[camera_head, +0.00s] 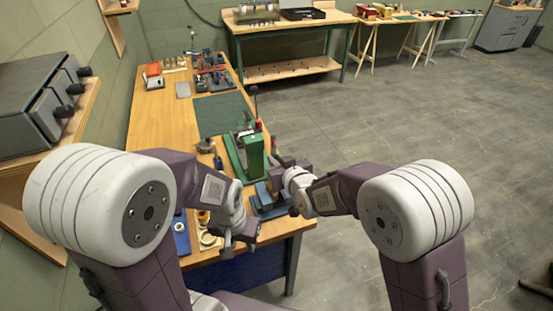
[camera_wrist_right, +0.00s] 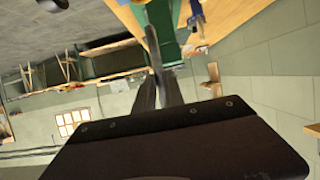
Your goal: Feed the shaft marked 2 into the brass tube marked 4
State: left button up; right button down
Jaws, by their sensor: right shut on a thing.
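My right gripper (camera_head: 281,162) is over the bench's right edge, beside the green press. In the right wrist view its dark fingers (camera_wrist_right: 160,92) are shut on a thin dark rod (camera_wrist_right: 153,48), which looks like the shaft. No mark 2 can be read. My left gripper (camera_head: 240,240) hangs over the near end of the bench, its fingers apart and nothing seen between them. A small brass-coloured piece (camera_head: 203,216) stands left of it; I cannot tell if it is the tube marked 4. The two grippers are apart.
The green press (camera_head: 253,157) stands on the wooden bench (camera_head: 155,120) near its right edge. A blue block (camera_head: 263,196) lies close to the right gripper. A dark green mat (camera_head: 222,112) and several tools lie farther back. The grey floor on the right is clear.

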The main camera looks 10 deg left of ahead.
notch_tip(320, 180, down, 7)
jog(key=b, duration=0.5)
jog(key=shift+r, duration=0.15)
jog(key=c, duration=1.3)
grip_release()
jog(key=shift+c, duration=0.2)
jog(key=b+v, duration=0.1)
jog(key=v, duration=0.8)
jog(key=shift+b, duration=0.3)
